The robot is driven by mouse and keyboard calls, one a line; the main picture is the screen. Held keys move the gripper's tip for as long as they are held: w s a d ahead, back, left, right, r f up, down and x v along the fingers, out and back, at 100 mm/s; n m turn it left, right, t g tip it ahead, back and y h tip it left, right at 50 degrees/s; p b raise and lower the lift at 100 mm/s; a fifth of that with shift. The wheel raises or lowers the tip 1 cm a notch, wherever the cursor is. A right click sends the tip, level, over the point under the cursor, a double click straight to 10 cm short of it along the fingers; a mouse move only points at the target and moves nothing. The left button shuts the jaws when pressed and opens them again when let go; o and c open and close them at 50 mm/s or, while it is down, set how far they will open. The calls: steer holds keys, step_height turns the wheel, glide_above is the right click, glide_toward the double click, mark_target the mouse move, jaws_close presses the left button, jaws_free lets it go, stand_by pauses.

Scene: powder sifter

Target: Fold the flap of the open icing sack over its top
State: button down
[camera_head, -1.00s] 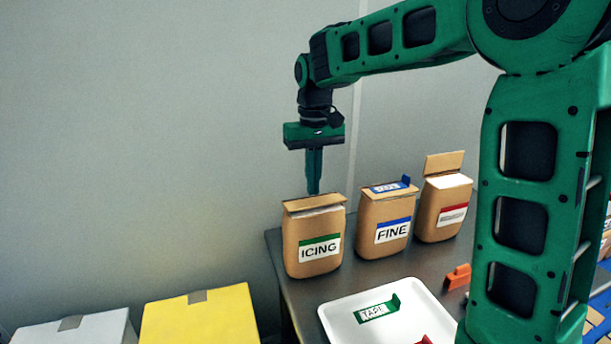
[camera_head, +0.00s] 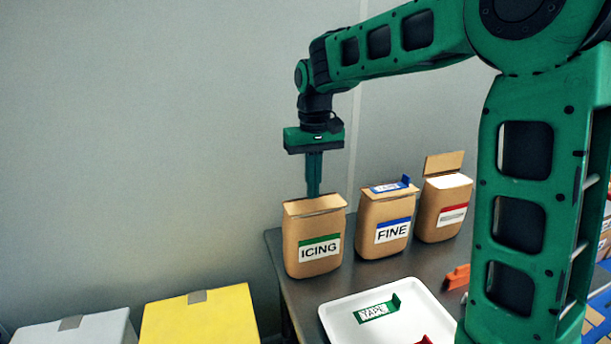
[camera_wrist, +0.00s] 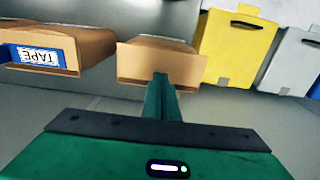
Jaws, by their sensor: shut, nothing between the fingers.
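The icing sack (camera_head: 318,240) is a brown paper sack with a green-banded ICING label, upright at the table's left end. Its brown flap (camera_head: 314,206) lies low across the top, and no white contents show there in the head view. In the wrist view the flap (camera_wrist: 160,62) is a flat brown panel over the sack mouth. My gripper (camera_head: 313,192) points straight down at the back edge of the flap, shut with nothing held. In the wrist view its fingertips (camera_wrist: 161,78) overlap the flap's near edge; whether they touch it I cannot tell.
The FINE sack (camera_head: 384,225), closed with blue tape (camera_head: 390,186), stands right of the icing sack. Beyond it is an open sack (camera_head: 443,215) with its flap up. A white tray (camera_head: 345,325) holds green tape (camera_head: 377,309). Yellow (camera_head: 200,320) and white boxes stand left.

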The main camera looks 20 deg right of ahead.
step_height(320, 180, up, 8)
stand_by(1.0)
steer(key=shift+r, duration=0.1)
steer(key=s+d+f+m, duration=0.3)
steer(key=s+d+f, duration=0.2)
steer(key=s+d, duration=0.5)
steer(key=s+d+f+m, duration=0.2)
steer(key=s+d+f, duration=0.4)
steer(key=s, duration=0.8)
steer(key=s+d+f+m, duration=0.1)
steer(key=s+f, duration=0.4)
steer(key=s, duration=0.4)
steer(key=shift+d, duration=0.1)
steer(key=shift+w+f, duration=0.3)
steer(key=shift+w, duration=0.35)
